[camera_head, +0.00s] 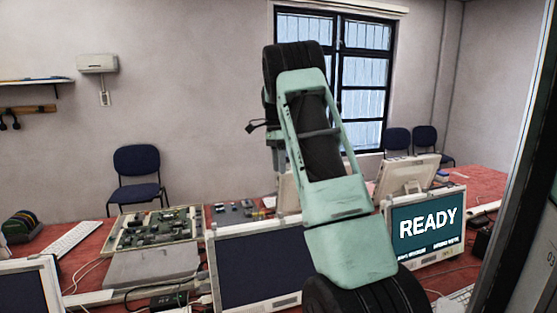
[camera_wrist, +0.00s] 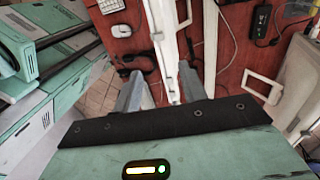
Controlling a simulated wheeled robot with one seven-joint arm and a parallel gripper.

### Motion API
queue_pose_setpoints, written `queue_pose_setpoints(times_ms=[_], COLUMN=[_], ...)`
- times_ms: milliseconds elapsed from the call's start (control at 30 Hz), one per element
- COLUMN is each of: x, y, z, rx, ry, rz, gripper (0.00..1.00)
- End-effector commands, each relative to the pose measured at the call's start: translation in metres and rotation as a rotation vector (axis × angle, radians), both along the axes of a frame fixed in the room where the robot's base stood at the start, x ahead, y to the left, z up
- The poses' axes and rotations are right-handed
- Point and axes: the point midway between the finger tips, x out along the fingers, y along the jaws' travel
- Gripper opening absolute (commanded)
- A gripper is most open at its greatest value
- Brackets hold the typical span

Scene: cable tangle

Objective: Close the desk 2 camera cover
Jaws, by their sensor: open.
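In the wrist view my gripper (camera_wrist: 162,82) is open, its two grey fingers apart and pointing down toward a red desk. A narrow white screen frame (camera_wrist: 161,30) runs between and beyond the fingers; I cannot tell whether they touch it. In the head view, a white-framed monitor with a dark screen (camera_head: 258,268) stands in front, partly behind my arm. A monitor reading READY (camera_head: 428,226) stands to its right. No camera cover can be made out clearly, nor which desk is desk 2. My gripper is hidden in the head view.
The red desktop (camera_wrist: 118,48) holds a white mouse (camera_wrist: 121,30), a black power strip (camera_wrist: 261,22) and loose cables. A circuit board (camera_head: 155,230) lies left of the dark monitor. Another monitor (camera_head: 25,288) stands at the left edge. Blue chairs (camera_head: 137,165) are at the back.

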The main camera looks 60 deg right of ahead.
Motion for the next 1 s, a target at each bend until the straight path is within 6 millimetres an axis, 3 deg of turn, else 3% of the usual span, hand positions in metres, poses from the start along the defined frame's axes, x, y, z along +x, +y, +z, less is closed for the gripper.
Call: queue_pose_setpoints(times_ms=[100, 300, 900, 1000], x=[0.003, 0.005, 0.005, 0.013], y=[-0.003, -0.004, -0.004, 0.009], z=[0.016, 0.027, 0.028, 0.027], rx=[-0.001, 0.000, 0.000, 0.007], ry=[-0.002, 0.000, 0.000, -0.011], rz=[0.000, 0.001, 0.001, 0.046], gripper=[0.42, 0.42, 0.42, 0.42])
